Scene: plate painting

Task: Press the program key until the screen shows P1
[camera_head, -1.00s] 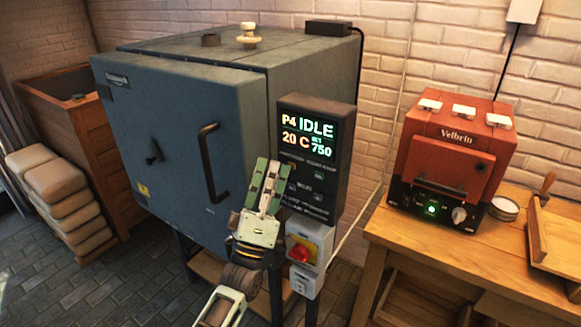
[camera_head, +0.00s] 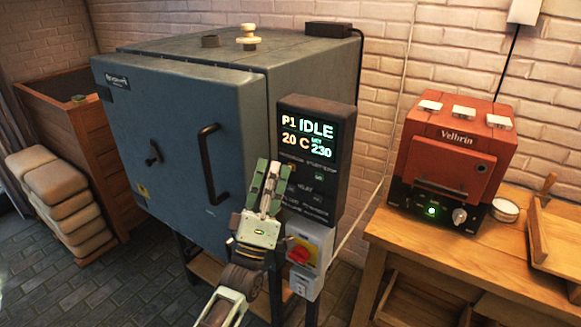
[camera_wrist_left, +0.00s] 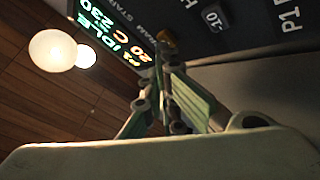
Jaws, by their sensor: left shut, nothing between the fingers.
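The kiln controller (camera_head: 316,185) is a dark box on the right side of the big blue-grey kiln (camera_head: 180,140). Its lit screen (camera_head: 307,136) reads P1, IDLE, 20 C and SET 230. The screen (camera_wrist_left: 115,35) also shows at an angle in the left wrist view. Keys sit below the screen; some are hidden behind my left gripper (camera_head: 270,165). That gripper is shut and empty, its fingertips at the left part of the key panel. In the left wrist view its fingertips (camera_wrist_left: 165,50) are close to the panel; I cannot tell whether they touch a key. My right gripper is not in view.
A switch box with a red knob (camera_head: 299,254) hangs under the controller. A red Velbrin oven (camera_head: 450,160) stands on a wooden table (camera_head: 420,240) at right. Stacked sacks (camera_head: 62,205) and a wooden bin (camera_head: 95,140) are at left.

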